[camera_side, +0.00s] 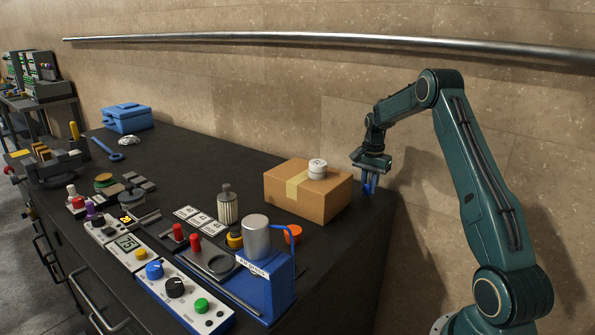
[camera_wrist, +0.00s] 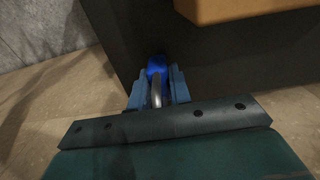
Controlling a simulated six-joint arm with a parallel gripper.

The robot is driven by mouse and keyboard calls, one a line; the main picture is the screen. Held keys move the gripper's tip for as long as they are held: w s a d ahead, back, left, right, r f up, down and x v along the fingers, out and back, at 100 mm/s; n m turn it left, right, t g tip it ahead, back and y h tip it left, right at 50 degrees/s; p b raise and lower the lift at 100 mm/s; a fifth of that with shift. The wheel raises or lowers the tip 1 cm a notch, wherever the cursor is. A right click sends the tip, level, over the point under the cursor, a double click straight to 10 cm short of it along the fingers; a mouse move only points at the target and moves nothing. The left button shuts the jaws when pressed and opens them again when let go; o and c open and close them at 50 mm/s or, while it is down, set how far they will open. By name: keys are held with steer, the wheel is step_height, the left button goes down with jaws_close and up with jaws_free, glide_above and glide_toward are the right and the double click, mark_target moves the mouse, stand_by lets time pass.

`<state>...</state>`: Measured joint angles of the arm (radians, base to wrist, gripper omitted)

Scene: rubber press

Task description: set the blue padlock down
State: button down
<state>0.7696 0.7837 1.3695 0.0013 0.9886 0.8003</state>
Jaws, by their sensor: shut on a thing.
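My gripper (camera_side: 370,183) points down at the right end of the dark bench, just right of the cardboard box. Its fingers are shut on the blue padlock (camera_wrist: 156,66). In the wrist view the blue body and its grey shackle show between the two light blue fingers. In the side view the padlock is hard to tell from the fingers. I cannot tell whether its underside touches anything.
A blue machine with a grey cylinder (camera_side: 256,238) stands nearer the front, beside an orange part (camera_side: 292,233). The bench top (camera_side: 345,248) is bare in front of the box.

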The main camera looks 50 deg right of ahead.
steer(key=shift+f, duration=0.5)
steer(key=shift+f, duration=0.2)
steer(key=c, duration=1.3)
jaws_free()
steer(key=shift+r, duration=0.15)
step_height(320, 180, up, 12)
steer(key=shift+r, duration=0.1)
